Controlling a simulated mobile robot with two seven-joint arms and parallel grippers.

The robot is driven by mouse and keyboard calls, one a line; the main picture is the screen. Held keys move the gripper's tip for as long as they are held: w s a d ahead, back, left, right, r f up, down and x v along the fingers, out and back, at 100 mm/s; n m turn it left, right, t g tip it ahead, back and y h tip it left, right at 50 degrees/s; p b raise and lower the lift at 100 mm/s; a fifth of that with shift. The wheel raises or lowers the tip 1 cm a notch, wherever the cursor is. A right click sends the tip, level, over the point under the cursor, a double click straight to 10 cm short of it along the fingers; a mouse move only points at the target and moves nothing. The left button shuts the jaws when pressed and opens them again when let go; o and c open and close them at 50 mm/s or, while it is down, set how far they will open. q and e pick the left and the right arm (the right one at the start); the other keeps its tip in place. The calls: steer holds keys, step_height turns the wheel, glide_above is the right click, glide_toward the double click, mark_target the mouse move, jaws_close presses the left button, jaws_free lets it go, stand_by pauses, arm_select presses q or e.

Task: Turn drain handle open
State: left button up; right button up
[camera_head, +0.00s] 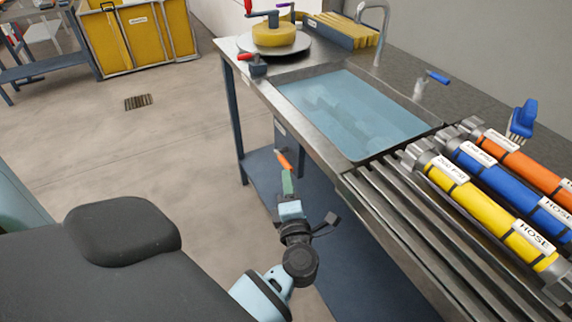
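The drain handle (284,160) looks like a small orange lever below the front edge of the sink, near a grey box (286,139) under the counter. The sink basin (352,112) is full of cloudy, bluish water. My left gripper (288,180) reaches up from the bottom of the head view, its greenish fingertips at the lower end of the orange lever. They overlap or touch it in the picture. The fingers are seen from behind, so their gap and any grip on the lever are hidden. My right gripper is out of view.
Yellow, blue and orange hose tubes (485,212) lie on the slatted rack (425,238) at right. A lower shelf (258,166) lies beneath. The floor (110,150) at left is clear around a drain grate (138,102).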

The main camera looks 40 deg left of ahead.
mark_target(286, 162)
arm_select(q)
steer(key=x, duration=0.7)
steer(key=shift+r, duration=0.1)
jaws_close()
